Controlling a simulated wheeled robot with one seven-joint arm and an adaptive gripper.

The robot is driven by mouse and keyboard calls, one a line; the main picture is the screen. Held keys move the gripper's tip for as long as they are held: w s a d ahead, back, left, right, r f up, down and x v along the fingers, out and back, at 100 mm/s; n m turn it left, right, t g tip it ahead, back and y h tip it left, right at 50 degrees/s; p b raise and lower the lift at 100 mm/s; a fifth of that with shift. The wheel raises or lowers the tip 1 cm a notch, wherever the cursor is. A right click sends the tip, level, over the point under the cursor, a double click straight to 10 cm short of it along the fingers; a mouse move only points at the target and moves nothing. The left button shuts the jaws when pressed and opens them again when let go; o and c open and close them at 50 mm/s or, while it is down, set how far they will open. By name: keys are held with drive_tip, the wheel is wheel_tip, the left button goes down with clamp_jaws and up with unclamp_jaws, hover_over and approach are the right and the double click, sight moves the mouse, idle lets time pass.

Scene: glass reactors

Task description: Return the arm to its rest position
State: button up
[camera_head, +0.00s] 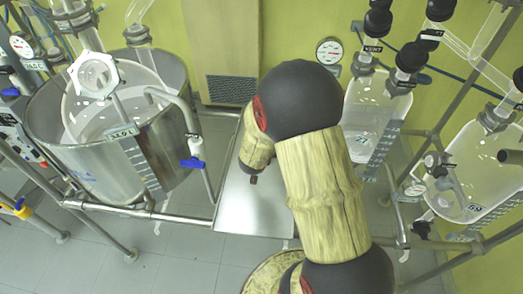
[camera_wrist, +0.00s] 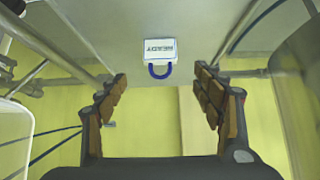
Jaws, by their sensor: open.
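My gripper (camera_wrist: 160,82) is open in the wrist view, its two brown-padded fingers well apart with nothing between them. In the head view my wood-textured arm with dark round joints rises through the middle of the picture and bends over a flat metal plate (camera_head: 235,210). My gripper is mostly hidden behind the arm there. In the wrist view a small white block (camera_wrist: 159,48) with a blue loop and an upside-down "READY" label lies on a grey surface beyond the fingertips, apart from them.
A steel vessel with a glass reactor (camera_head: 110,125) stands left of my arm, with a blue-handled valve (camera_head: 192,162) facing the plate. Glass vessels (camera_head: 372,112) and (camera_head: 468,175) hang close on the right among metal rails. A gauge (camera_head: 329,50) is on the green wall behind.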

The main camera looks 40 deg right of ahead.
idle(0.6)
drive_tip(key=a+f+y, duration=0.1)
drive_tip(key=a, duration=0.1)
drive_tip(key=s+a+f+y, duration=0.1)
drive_tip(key=a, duration=0.1)
drive_tip(key=a+f+y, duration=0.1)
drive_tip(key=a+f, duration=0.1)
drive_tip(key=a, duration=0.1)
drive_tip(key=shift+s+a+g, duration=0.1)
drive_tip(key=shift+s+g, duration=0.3)
drive_tip(key=s+a+r+n+g+y, duration=0.2)
drive_tip(key=s+a+r+n+y, duration=0.4)
drive_tip(key=a+r, duration=0.7)
drive_tip(key=s+a+r+n+t+h, duration=0.1)
drive_tip(key=s+a+r, duration=0.3)
drive_tip(key=r, duration=0.5)
drive_tip(key=s+a+r+n+t+h, duration=0.1)
drive_tip(key=s+a+r+n, duration=0.2)
drive_tip(key=s+r, duration=0.4)
wheel_tip(320, 180, up, 3)
drive_tip(key=shift+s+a+f+t, duration=0.2)
drive_tip(key=shift+a+t, duration=0.1)
drive_tip(key=shift+a, duration=0.25)
drive_tip(key=shift+c, duration=0.6)
